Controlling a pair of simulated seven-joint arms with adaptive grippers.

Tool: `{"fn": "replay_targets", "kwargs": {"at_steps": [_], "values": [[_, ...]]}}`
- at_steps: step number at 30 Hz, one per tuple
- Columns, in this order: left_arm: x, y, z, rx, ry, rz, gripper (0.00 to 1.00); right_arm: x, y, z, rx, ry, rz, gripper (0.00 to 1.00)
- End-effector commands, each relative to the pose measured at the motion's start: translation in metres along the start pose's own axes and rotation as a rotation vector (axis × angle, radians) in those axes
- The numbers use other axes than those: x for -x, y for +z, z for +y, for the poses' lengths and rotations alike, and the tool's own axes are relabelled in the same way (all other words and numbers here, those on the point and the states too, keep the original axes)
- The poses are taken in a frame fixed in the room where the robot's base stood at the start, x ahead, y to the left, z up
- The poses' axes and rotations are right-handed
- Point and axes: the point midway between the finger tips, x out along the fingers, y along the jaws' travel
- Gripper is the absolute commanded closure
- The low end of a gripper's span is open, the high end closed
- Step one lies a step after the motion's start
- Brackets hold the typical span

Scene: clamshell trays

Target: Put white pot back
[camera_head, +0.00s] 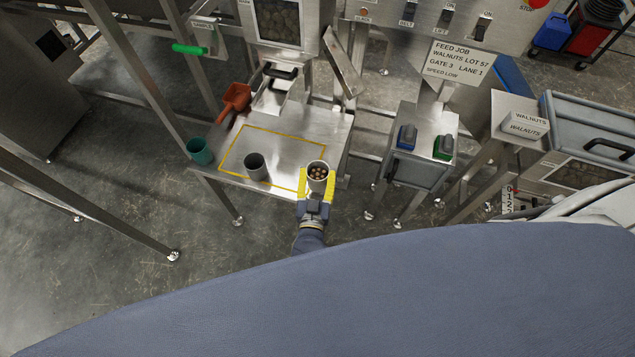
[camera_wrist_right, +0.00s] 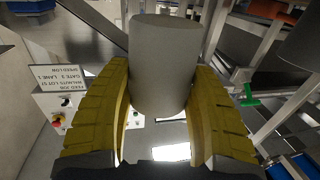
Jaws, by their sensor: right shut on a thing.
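The white pot (camera_head: 318,184) holds several brown walnuts and stands roughly upright between the yellow fingers of my right gripper (camera_head: 316,189). The right gripper is shut on it. In the head view it overlaps the front right corner of the yellow outline on the steel table (camera_head: 283,143); its height above the table is hard to tell. In the right wrist view the pot (camera_wrist_right: 160,65) shows as a pale grey cylinder, with the right gripper's fingers (camera_wrist_right: 160,105) on both sides. My left gripper is not in view.
A grey pot (camera_head: 255,168) stands inside the yellow outline, left of the white pot. A teal pot (camera_head: 200,152) is at the table's left edge. A red scoop (camera_head: 236,98) lies at the back left. A steel box (camera_head: 421,146) with switches stands to the right.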

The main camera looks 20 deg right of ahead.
Motion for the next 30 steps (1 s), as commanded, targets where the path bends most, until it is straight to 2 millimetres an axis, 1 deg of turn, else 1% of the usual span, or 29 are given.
{"fn": "replay_targets", "kwargs": {"at_steps": [3, 8, 15, 18, 30], "values": [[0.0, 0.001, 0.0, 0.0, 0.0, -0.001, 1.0, 0.0, 0.009, -0.001, -0.001, -0.001, 0.0, 0.7], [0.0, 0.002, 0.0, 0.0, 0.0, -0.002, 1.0, 0.0, 0.015, -0.001, 0.0, 0.0, 0.0, 0.7], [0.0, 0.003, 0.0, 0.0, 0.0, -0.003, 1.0, -0.001, 0.039, -0.001, 0.002, -0.001, 0.0, 0.7], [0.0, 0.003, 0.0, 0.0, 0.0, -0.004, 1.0, -0.001, 0.046, -0.001, 0.0, -0.001, 0.001, 0.7], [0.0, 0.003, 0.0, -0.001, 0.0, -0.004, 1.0, 0.0, 0.049, 0.0, -0.001, -0.001, 0.001, 0.7]]}}
